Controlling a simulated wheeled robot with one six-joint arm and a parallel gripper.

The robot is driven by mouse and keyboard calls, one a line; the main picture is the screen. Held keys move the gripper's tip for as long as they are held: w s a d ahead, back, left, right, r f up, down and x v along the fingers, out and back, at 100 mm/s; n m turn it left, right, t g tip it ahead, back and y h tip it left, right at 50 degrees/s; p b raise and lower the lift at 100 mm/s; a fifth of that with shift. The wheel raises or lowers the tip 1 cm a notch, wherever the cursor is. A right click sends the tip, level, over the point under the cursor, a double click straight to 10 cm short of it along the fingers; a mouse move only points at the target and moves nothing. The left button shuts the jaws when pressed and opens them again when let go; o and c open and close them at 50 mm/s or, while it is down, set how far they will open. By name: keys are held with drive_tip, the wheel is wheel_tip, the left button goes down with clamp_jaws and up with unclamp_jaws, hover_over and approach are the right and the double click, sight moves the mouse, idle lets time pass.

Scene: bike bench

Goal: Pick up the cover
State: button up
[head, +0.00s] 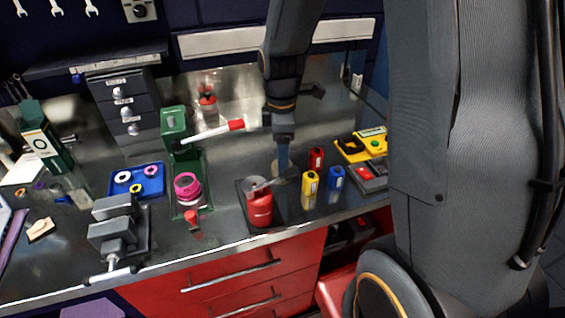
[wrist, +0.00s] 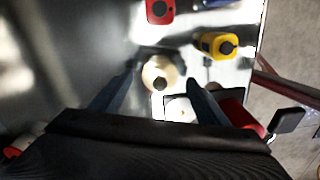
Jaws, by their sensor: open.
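A round cream piece with a dark spot on it, which looks like the cover, lies on the bench in the wrist view (wrist: 157,66). In the head view only a sliver of it (head: 275,169) shows beside my fingers. My gripper (head: 284,175) is open and points down over the bench, just behind the red canister (head: 259,208). In the wrist view the fingers of my gripper (wrist: 160,88) stand on either side of the cream piece, with gaps. I cannot tell how far above it they are.
Yellow (head: 310,186), blue (head: 335,178) and red (head: 317,158) bottles stand close to the right. The green press (head: 176,142), blue tray (head: 137,181) and grey vise (head: 117,232) are to the left. The bench's front edge is near the canister.

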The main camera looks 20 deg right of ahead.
drive_tip(key=shift+f, duration=1.05)
drive_tip(key=shift+c, duration=0.5)
drive_tip(key=c, duration=1)
drive_tip(key=shift+r, duration=0.1)
